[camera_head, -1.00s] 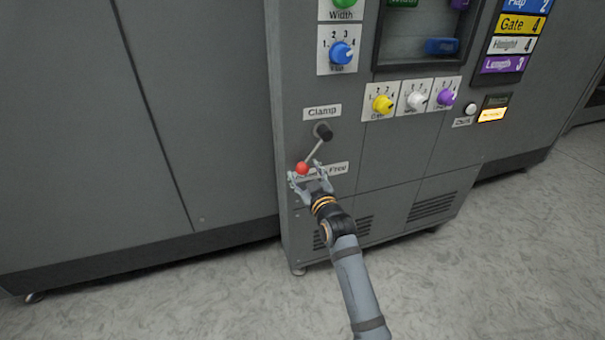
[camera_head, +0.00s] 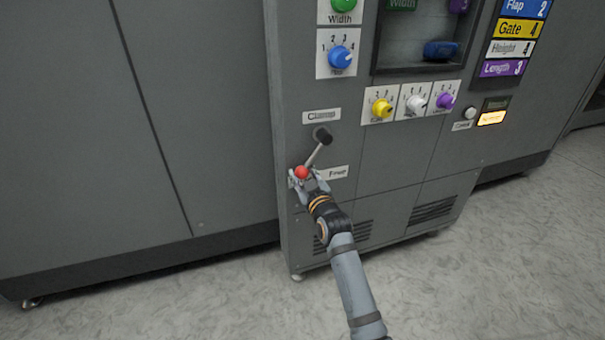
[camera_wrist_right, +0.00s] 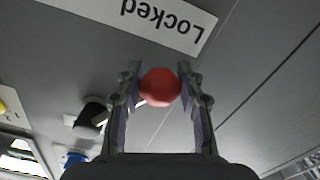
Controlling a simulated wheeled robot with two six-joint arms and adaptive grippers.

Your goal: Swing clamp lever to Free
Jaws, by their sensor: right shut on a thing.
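The clamp lever (camera_head: 316,153) hangs from a black pivot (camera_head: 322,136) under the "Clamp" label (camera_head: 321,115). Its red ball end points down and to the left. My right gripper (camera_head: 301,175) is shut on the red ball (camera_head: 302,172). In the right wrist view the red ball (camera_wrist_right: 160,87) sits between both fingers, near the "Locked" label (camera_wrist_right: 162,22). The "Free" label (camera_head: 334,172) is to the right of the ball in the head view. My left gripper is not in view.
Above the lever are a blue knob (camera_head: 340,57) and a green knob (camera_head: 344,4). Yellow (camera_head: 382,107), white (camera_head: 416,102) and purple (camera_head: 445,100) knobs are to the right. The floor in front is clear.

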